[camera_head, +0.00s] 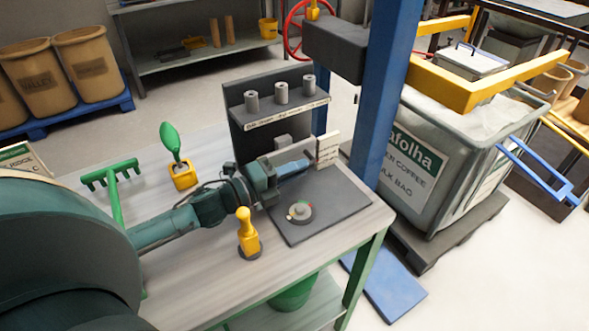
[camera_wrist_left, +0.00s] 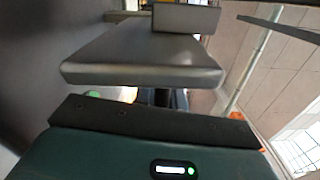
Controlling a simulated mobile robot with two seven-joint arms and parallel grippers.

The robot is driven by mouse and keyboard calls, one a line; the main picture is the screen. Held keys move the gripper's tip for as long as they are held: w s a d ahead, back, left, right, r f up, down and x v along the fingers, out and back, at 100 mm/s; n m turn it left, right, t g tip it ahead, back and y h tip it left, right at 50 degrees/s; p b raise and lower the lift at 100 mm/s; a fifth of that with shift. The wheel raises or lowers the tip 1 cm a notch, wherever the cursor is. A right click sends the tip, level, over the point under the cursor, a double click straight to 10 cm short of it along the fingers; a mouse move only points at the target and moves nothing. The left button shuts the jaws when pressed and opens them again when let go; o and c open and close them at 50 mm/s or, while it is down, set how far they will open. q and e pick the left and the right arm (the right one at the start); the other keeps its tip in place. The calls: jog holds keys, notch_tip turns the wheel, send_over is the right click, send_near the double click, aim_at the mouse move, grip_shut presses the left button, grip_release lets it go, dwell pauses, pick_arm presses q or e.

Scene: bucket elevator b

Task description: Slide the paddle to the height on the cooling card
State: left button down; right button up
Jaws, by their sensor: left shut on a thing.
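My left gripper (camera_head: 300,168) reaches in from the left, low in front of a dark upright panel (camera_head: 238,135) on the bench. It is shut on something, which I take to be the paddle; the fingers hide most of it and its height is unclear. A pale card (camera_head: 328,148) with small unreadable lines, likely the cooling card, stands just right of the fingertips. In the left wrist view, a grey plate (camera_wrist_left: 140,62) and a grey block (camera_wrist_left: 185,19) fill the upper middle. My right gripper is out of view.
Three grey cylinders stand on the panel's shelf (camera_head: 285,113). A dial (camera_head: 299,212) lies on the dark base plate (camera_head: 335,215). A blue post (camera_head: 388,95) rises at right.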

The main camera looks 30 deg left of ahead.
pick_arm(q)
jog(key=shift+f+b, duration=0.3)
jog(key=shift+f, duration=0.6)
jog(key=c, duration=1.5)
grip_release()
jog(key=shift+r, duration=0.1)
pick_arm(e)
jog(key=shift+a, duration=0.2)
pick_arm(q)
jog(key=shift+s+a, duration=0.3)
jog(key=shift+s, duration=0.2)
jog(key=v, duration=1.1)
jog(key=shift+s+a+b, duration=0.15)
jog(key=shift+b, duration=0.2)
jog(key=shift+s+a, duration=0.15)
jog(key=shift+s, duration=0.15)
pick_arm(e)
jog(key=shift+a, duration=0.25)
